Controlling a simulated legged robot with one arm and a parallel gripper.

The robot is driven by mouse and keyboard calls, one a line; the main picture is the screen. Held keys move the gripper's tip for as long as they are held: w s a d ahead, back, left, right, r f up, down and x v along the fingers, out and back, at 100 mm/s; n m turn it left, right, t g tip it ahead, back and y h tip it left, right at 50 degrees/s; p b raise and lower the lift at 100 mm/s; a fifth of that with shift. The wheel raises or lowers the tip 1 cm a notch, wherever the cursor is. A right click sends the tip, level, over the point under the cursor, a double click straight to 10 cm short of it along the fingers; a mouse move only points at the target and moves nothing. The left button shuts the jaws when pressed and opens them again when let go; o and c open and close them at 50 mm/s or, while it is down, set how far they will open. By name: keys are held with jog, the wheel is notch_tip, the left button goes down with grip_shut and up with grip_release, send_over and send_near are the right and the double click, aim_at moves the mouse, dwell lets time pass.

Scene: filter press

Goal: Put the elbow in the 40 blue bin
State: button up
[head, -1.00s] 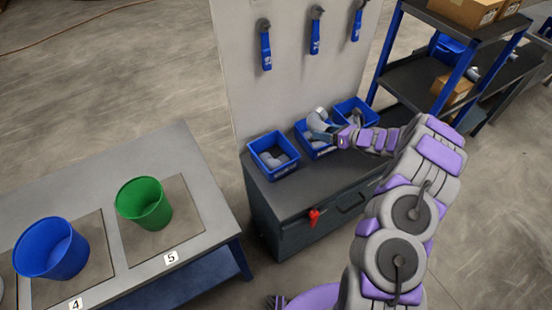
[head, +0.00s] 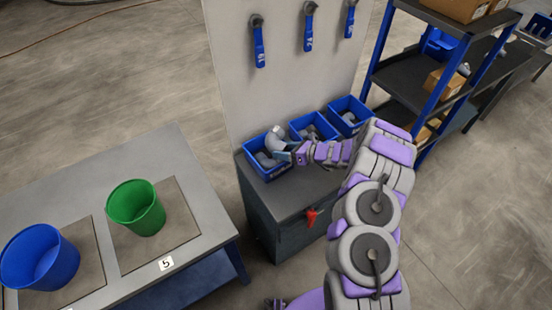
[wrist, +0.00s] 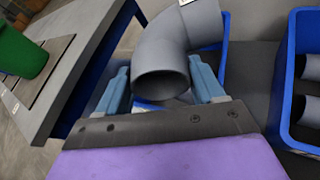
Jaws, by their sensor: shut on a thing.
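My gripper (head: 292,153) is shut on a grey pipe elbow (head: 275,141). The elbow is held over the left blue bin (head: 266,176). In the wrist view the elbow (wrist: 180,40) sits between the two light-blue fingers (wrist: 163,88), its open end facing me. The left bin holds grey fittings, partly hidden by the elbow. The middle blue bin (head: 300,140) and right blue bin (head: 338,117) stand beside it on the dark cabinet and also hold grey parts. I cannot read a 40 on any bin.
A green bucket (head: 135,207) and a blue bucket (head: 38,258) stand on the grey table (head: 190,180) at left. Wrenches hang on the panel (head: 235,80) behind the bins. A shelf (head: 412,75) with boxes stands at right.

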jog(key=shift+a+f, duration=0.1)
jog(key=shift+a, duration=1.25)
jog(key=shift+a+f+b, duration=0.1)
jog(key=shift+f+b, duration=0.25)
jog(key=shift+b, duration=0.1)
notch_tip(320, 180, down, 3)
jog(key=shift+r+b, duration=0.1)
jog(key=shift+b, duration=0.35)
jog(key=shift+a, duration=0.2)
